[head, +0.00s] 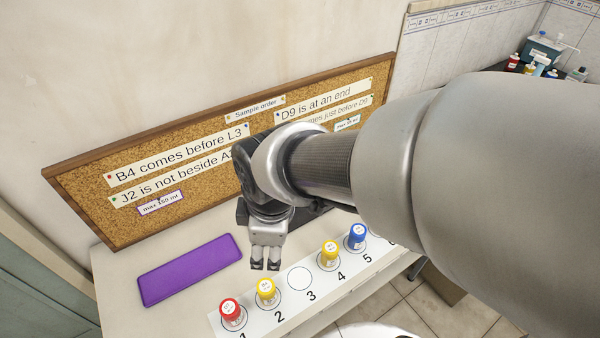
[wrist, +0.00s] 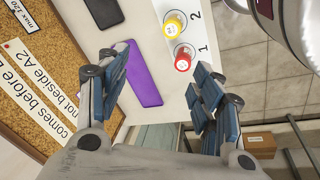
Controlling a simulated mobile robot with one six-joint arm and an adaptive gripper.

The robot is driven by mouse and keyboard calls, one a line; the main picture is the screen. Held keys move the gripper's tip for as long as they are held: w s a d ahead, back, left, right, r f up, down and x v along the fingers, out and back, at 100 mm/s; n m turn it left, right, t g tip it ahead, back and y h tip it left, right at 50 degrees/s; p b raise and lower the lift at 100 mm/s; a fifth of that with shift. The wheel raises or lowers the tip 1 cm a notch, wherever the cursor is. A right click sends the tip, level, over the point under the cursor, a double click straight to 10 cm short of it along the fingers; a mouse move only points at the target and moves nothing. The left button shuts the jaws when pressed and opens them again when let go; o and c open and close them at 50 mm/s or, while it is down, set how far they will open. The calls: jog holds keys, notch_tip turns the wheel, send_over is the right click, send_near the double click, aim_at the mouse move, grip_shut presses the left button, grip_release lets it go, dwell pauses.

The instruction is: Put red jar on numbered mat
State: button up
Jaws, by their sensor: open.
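A red-capped jar (head: 231,312) stands upright on circle 1 of the white numbered mat (head: 328,296). A yellow-capped jar (head: 266,291) stands on circle 2, and another yellow-capped jar (head: 329,254) on circle 4. A blue-capped jar (head: 356,237) stands on circle 5. Circle 3 is bare. My gripper (head: 266,266) is open and empty, above the bench behind the mat. In the wrist view, the red-capped jar (wrist: 184,59) is just beyond the right finger of my gripper (wrist: 160,90), apart from it. My arm hides part of the mat's far end.
A purple pad (head: 190,270) lies on the bench left of the mat. A dark flat object (wrist: 104,12) lies near it. A cork board with notes (head: 150,150) stands along the wall. Bottles (head: 545,55) stand at the far right.

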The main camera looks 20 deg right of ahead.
jog(key=s+d+r+m+t, duration=0.2)
jog(key=s+d+r+m, duration=0.5)
jog(key=m, duration=0.7)
jog(key=shift+s+d+r+h, duration=0.3)
jog(key=shift+s+d, duration=0.25)
jog(key=shift+s, duration=0.35)
